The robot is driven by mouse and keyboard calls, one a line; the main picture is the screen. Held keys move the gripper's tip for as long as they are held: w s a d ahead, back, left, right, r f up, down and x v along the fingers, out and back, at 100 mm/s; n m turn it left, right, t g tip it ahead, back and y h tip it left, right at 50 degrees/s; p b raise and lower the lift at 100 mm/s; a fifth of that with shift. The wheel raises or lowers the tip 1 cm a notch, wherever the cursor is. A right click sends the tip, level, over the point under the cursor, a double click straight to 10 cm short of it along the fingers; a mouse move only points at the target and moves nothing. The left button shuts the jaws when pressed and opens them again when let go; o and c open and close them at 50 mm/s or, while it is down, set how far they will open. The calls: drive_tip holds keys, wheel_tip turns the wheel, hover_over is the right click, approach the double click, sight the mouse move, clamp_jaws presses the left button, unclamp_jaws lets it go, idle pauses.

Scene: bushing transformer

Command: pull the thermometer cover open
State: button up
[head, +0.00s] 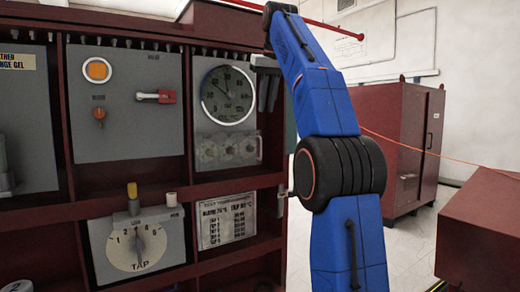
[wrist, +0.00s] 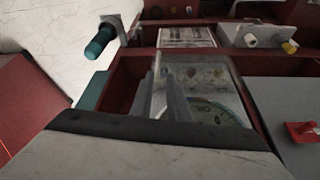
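In the wrist view the dial (wrist: 212,113) appears upside down, partly hidden by my gripper body. My gripper (head: 267,92) is at the right edge of the thermometer panel, fingers pointing down. In the wrist view my gripper's fingers (wrist: 164,88) are close together beside the pane's edge. Whether they pinch the edge is unclear.
Left of the thermometer is a grey panel with a red handle (head: 157,96) and an orange lamp (head: 97,70). Below are a label plate (head: 227,218) and a TAP dial (head: 138,246). A dark red cabinet (head: 397,145) stands at the right, with open floor before it.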

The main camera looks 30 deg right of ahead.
sight(261, 144)
drive_tip(key=x, duration=1.7)
drive_tip(key=shift+d, duration=0.2)
drive_tip(key=shift+c, duration=0.2)
clamp_jaws()
idle(1.1)
